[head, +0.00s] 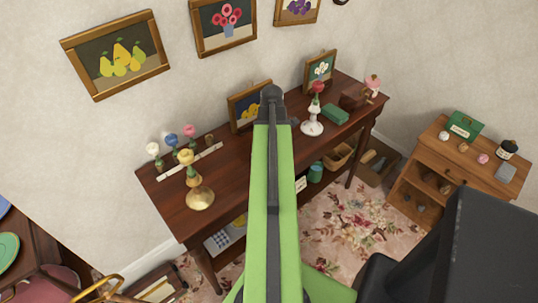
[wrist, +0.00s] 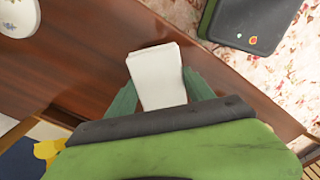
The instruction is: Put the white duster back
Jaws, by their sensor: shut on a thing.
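My gripper (wrist: 160,90) shows in the wrist view, its two green fingers shut on a plain white block-like thing (wrist: 157,70). Its colour fits the white duster, but I see only one face and cannot tell its whole shape. It is above the brown table (wrist: 75,55), near an edge with flowered rug beyond. In the head view my arm hides the gripper and what it holds. At the table's left end, several stemmed things with white (head: 153,149), blue (head: 171,139) and pink (head: 190,131) tops stand by a pale strip (head: 188,162).
A gold-based stand (head: 200,198) with a yellow top is left of my arm; a white stand (head: 312,126) with a red top is to its right. A small cabinet (head: 460,165) is at the right.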

